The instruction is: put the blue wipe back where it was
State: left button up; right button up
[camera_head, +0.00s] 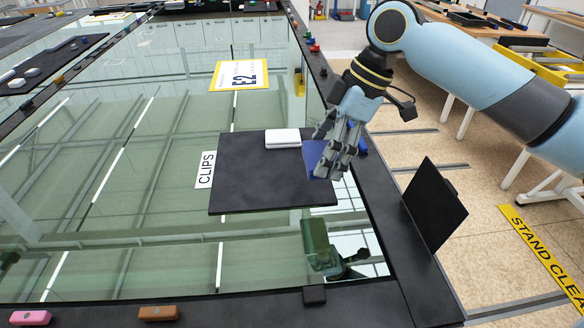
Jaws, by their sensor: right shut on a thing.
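My right gripper (330,172) comes in from the upper right and points down over the right side of a dark square mat (245,180). It is shut on the blue wipe (312,154), a flat blue piece partly hidden behind the fingers. I cannot tell whether the wipe touches the mat. My left gripper is not in view.
A white block (282,138) lies on the mat, left of the wipe. A CLIPS label (205,170) and a yellow-edged E2 sign (240,75) lie on the glass. A dark upright panel (433,205) stands at the right. Pink (30,318) and brown (158,313) blocks sit on the front frame.

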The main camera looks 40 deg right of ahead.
send_over(280, 180)
jog(key=d, duration=0.1)
jog(key=f, duration=0.3)
jog(key=f+p, duration=0.1)
jog(key=f, duration=0.1)
jog(key=shift+s+f, duration=0.3)
jog(key=shift+s, duration=0.05)
notch_tip(280, 180, down, 3)
jog(key=shift+f+p, duration=0.2)
jog(key=shift+p, duration=0.15)
jog(key=shift+f, duration=0.3)
jog(key=shift+f, duration=0.1)
jog(key=o, duration=0.9)
